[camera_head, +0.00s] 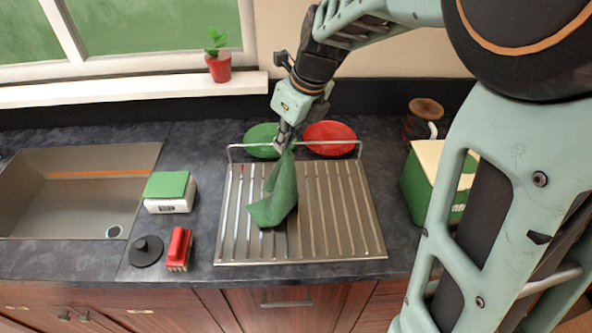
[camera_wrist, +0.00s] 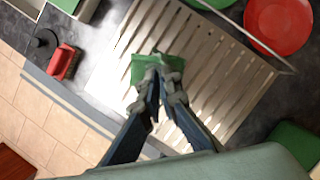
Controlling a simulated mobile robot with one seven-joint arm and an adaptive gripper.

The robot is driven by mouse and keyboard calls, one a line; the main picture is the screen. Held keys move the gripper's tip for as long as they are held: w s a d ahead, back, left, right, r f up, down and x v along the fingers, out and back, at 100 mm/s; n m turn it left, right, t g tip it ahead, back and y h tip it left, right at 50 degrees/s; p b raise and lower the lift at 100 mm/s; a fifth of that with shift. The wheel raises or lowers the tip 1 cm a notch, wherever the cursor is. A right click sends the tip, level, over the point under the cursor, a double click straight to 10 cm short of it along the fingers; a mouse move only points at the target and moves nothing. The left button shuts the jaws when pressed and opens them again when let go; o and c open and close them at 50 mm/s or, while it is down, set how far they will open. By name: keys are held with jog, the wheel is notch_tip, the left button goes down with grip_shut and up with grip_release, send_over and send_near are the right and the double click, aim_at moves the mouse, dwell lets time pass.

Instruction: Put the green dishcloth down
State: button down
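The green dishcloth (camera_head: 274,198) hangs in folds from my gripper (camera_head: 285,140) over the metal draining rack (camera_head: 335,250). My gripper points down and its fingers are closed on the top of the cloth. In the wrist view the cloth (camera_wrist: 150,68) shows just beyond the fingertips (camera_wrist: 158,75), with the slatted rack (camera_wrist: 215,110) below. The cloth's lower end is over the left-middle slats; I cannot tell whether it touches them.
Green (camera_head: 262,138) and red (camera_head: 330,138) plates stand behind the rack's rail. Left are a sink (camera_head: 80,200), a green-topped white box (camera_head: 169,192), a black stopper (camera_head: 146,251) and a red brush (camera_head: 179,248). A green bin (camera_head: 418,185) stands right. The rack's right side is clear.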

jog(key=s+d+f, duration=0.2)
jog(key=d+f, duration=0.4)
jog(key=s+d+f, duration=0.2)
jog(key=d+f, duration=0.4)
jog(key=s+d+f, duration=0.3)
jog(key=d+f, duration=0.3)
jog(key=d, duration=0.1)
jog(key=shift+f, duration=0.15)
jog(key=c, duration=1.8)
grip_release()
jog(key=shift+o, duration=0.2)
jog(key=shift+p+v, duration=1.05)
jog(key=shift+v, duration=0.15)
jog(key=d+r, duration=0.3)
jog(key=r, duration=0.4)
jog(key=shift+s+r, duration=0.4)
jog(key=shift+s, duration=0.05)
jog(key=shift+d, duration=0.1)
